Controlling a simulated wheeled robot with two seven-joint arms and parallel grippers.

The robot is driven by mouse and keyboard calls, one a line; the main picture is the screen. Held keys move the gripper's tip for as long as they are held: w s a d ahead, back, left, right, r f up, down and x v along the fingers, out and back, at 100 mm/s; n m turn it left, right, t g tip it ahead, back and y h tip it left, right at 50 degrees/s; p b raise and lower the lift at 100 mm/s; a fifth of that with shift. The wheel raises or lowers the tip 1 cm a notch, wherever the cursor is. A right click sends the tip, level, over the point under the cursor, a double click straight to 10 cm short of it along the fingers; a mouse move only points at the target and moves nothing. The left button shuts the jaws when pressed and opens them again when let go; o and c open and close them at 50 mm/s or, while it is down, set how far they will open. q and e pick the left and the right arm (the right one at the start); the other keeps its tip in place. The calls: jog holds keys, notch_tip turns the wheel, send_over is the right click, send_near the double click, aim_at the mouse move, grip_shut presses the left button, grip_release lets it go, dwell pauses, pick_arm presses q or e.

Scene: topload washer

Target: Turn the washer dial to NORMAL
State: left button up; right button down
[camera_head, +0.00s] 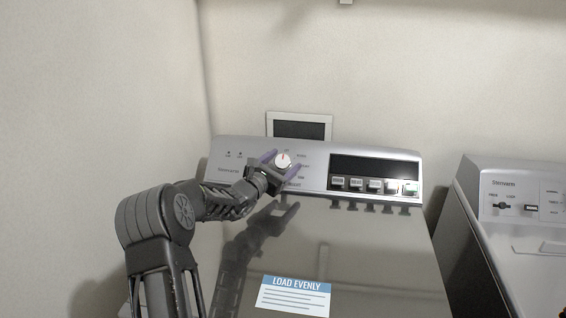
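The washer dial (282,162) is a round white knob with a red mark that points roughly straight up. It sits on the left half of the washer's silver control panel (318,151), with small labels around it that are too small to read. My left gripper (281,161) is at the panel, its purple-tipped fingers spread on either side of the dial. Small gaps seem to show between the fingers and the knob, and the gripper looks open. The gripper body hides the panel at the dial's lower left. My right gripper is out of view.
The washer's closed lid (350,255) carries a "LOAD EVENLY" label (293,297). A dark display (375,167) and a row of buttons (374,186) are right of the dial. A second appliance (515,200) stands at the right. A wall is close on the left.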

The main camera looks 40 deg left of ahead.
pick_arm(q)
jog(key=c, duration=1.3)
jog(key=shift+c, duration=0.2)
jog(key=shift+m+h, duration=0.5)
jog(key=m+h+p, duration=0.1)
jog(key=m+h, duration=0.1)
jog(key=m+g+h+p, duration=0.1)
jog(key=m+h, duration=0.1)
jog(key=m, duration=0.1)
jog(key=shift+g+p, duration=0.3)
jog(key=shift+p, duration=0.1)
jog(key=shift+m+g+h+p, duration=0.7)
jog(key=shift+m+g+h, duration=0.45)
jog(key=shift+m, duration=0.65)
jog(key=shift+h, duration=0.25)
jog(key=o, duration=1.4)
jog(key=shift+c, duration=0.2)
